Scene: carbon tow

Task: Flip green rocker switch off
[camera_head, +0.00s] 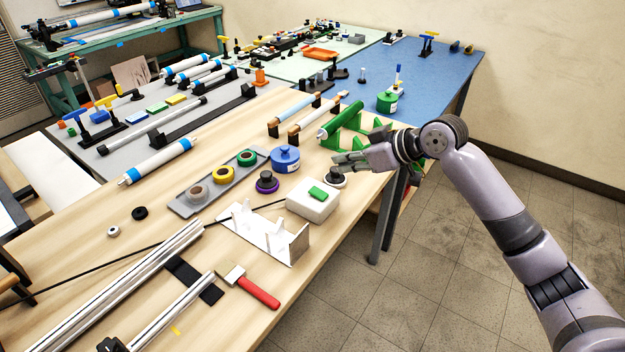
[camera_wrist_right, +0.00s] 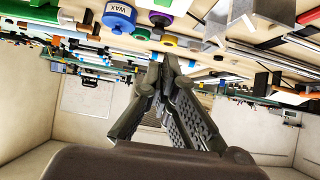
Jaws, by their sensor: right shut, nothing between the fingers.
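The green rocker switch (camera_head: 318,193) sits on top of a white box (camera_head: 312,207) near the table's right edge in the head view. My right gripper (camera_head: 338,161) is above the table, a little beyond the box and apart from the switch. In the wrist view its fingers (camera_wrist_right: 163,62) are drawn together at the tips, with nothing between them. My left gripper is not in view.
A dark knob with a pale base (camera_head: 335,178) stands just below the gripper fingers. A blue wax tub (camera_head: 285,158), a purple-based spool (camera_head: 266,182) and a white bracket (camera_head: 262,236) are close to the box. A green roller stand (camera_head: 345,125) is behind the gripper.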

